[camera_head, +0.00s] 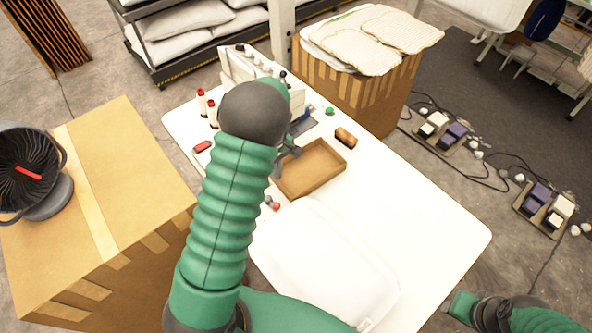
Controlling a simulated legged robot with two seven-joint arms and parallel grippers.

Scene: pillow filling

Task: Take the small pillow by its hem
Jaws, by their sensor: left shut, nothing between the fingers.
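A white pillow (325,262) lies flat on the near part of the white table, partly covered at its left and lower edges by my left arm. My left gripper (290,154) is beyond the pillow, beside the far left end of a brown tray. It is shut and empty, small and partly hidden behind my arm, and apart from the pillow.
The brown tray (311,171) is empty. Red-capped bottles (202,103), a brown roll (345,138) and a red item (202,147) are on the white table (440,232). Cardboard boxes stand left (130,190) and behind (390,95), the latter topped with flat cream covers (350,42). The table's right side is clear.

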